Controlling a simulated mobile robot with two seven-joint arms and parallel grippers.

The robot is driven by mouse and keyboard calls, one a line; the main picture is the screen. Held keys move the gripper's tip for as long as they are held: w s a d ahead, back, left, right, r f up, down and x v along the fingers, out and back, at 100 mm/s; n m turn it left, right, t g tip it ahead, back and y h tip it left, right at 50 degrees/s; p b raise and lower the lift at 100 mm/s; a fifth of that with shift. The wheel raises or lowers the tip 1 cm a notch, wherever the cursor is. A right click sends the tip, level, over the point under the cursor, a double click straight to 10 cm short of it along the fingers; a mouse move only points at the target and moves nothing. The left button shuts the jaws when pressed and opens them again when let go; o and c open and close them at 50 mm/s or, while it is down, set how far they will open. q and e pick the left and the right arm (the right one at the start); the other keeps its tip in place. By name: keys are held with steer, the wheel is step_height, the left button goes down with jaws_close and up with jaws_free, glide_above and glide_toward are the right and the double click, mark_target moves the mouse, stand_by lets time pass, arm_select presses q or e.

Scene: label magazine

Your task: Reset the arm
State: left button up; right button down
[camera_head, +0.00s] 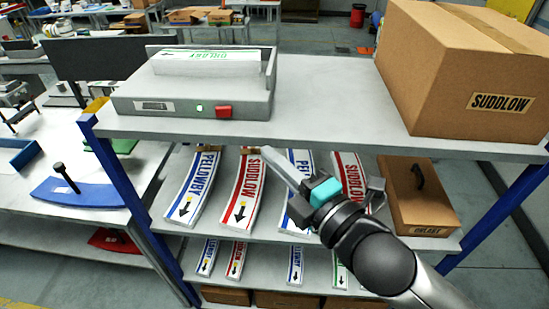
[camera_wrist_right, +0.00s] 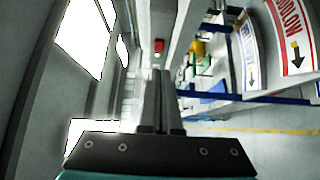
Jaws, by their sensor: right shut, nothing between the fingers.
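My right gripper (camera_head: 272,156) is in front of the shelf rack in the head view, its fingers pointing up and to the left. The fingers are shut with nothing between them. In the right wrist view the closed fingers (camera_wrist_right: 160,100) stand together in the middle. Behind the gripper, label stacks lie on the middle shelf: a blue PELDIVBY-like one (camera_head: 193,187), a red SUDDLOW one (camera_head: 243,190), and another blue and red one partly hidden by my arm. My left gripper does not show.
A labelling machine (camera_head: 195,98) with a green-lettered label on it stands on the top shelf (camera_head: 325,115). A SUDDLOW carton (camera_head: 450,85) is at its right. A brown OHLABY case (camera_head: 418,205) sits on the middle shelf. Smaller labels (camera_head: 236,260) lie below. A bench (camera_head: 50,185) stands left.

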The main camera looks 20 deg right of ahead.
stand_by(0.3)
steer(key=w+d+f+m+g+h+b, duration=0.1)
steer(key=d+f+m+g+h+b, duration=0.15)
steer(key=f, duration=0.95)
steer(key=w+d+f+m+g+h+b, duration=0.1)
steer(key=w+d+f+m+b, duration=0.15)
steer(key=f, duration=0.95)
steer(key=s+d+f+m+g+h+b, duration=0.1)
steer(key=s+d+f+m+g+b, duration=0.15)
steer(key=f, duration=0.95)
steer(key=s+d+f+m+g+h+b, duration=0.1)
steer(key=s+f+m+b, duration=0.25)
steer(key=f, duration=0.75)
steer(key=s+f+m+g+b, duration=0.2)
steer(key=s+f, duration=0.5)
steer(key=f, duration=0.3)
steer(key=s+f+m+g+b, duration=0.25)
steer(key=s+f, duration=0.35)
steer(key=f, duration=0.4)
steer(key=s+a+f+m+g+b, duration=0.1)
steer(key=s+f+m+g+b, duration=0.1)
steer(key=s+f, duration=0.3)
steer(key=s+a+f+m+g+b, duration=0.1)
steer(key=s+f, duration=0.5)
steer(key=s, duration=0.7)
steer(key=shift+f+m+g+b, duration=0.35)
steer(key=shift+g+b, duration=0.3)
steer(key=shift+g, duration=0.2)
